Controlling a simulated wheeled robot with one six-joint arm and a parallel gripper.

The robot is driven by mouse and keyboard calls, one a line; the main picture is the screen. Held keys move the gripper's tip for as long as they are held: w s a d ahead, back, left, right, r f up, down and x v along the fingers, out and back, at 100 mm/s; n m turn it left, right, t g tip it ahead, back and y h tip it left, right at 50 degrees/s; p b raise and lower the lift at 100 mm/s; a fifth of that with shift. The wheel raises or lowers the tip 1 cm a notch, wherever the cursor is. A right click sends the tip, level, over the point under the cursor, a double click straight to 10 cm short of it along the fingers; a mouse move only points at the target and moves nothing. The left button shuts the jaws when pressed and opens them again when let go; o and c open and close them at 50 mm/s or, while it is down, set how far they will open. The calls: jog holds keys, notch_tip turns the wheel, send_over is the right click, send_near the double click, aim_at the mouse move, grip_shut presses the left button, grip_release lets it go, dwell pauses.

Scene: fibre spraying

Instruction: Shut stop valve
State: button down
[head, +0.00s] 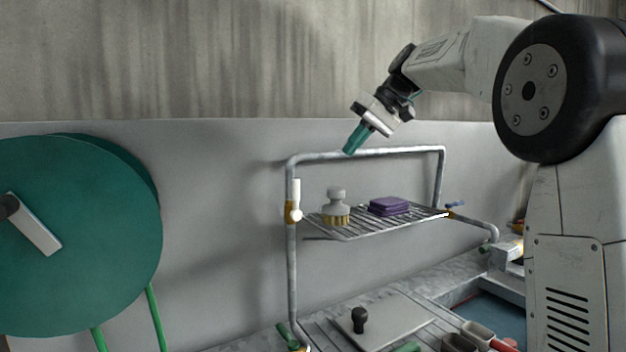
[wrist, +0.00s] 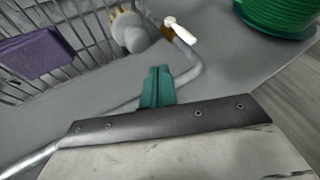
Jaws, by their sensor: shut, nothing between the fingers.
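A valve with a white lever and brass body (head: 294,203) sits on the left upright of the grey pipe frame; its lever points up along the pipe. In the wrist view this white-levered valve (wrist: 180,30) is ahead of my fingers, slightly right. A blue-levered valve (head: 453,206) is at the frame's right side, and a green-handled fitting (head: 285,336) is low at the left upright. I cannot tell which is the stop valve. My gripper (head: 348,150) has teal fingers, shut and empty, by the frame's top bar, up and right of the white lever; its fingertips (wrist: 159,68) touch nothing visible.
A wire shelf (head: 345,233) in the frame holds a brush (head: 336,208) and a purple sponge (head: 389,206). A large green reel (head: 75,235) stands left. A grey board with black knob (head: 375,325) and cups (head: 476,333) lie below. The wall between reel and frame is clear.

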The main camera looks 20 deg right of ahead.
aim_at(329, 189)
jog(key=shift+w, duration=0.15)
jog(key=x, duration=0.9)
jog(key=shift+a, duration=0.1)
jog(key=shift+s+a+f, duration=0.15)
jog(key=shift+a+f, duration=0.05)
jog(key=shift+a, duration=0.85)
jog(key=shift+s+a+f, duration=0.15)
jog(key=shift+a, duration=0.95)
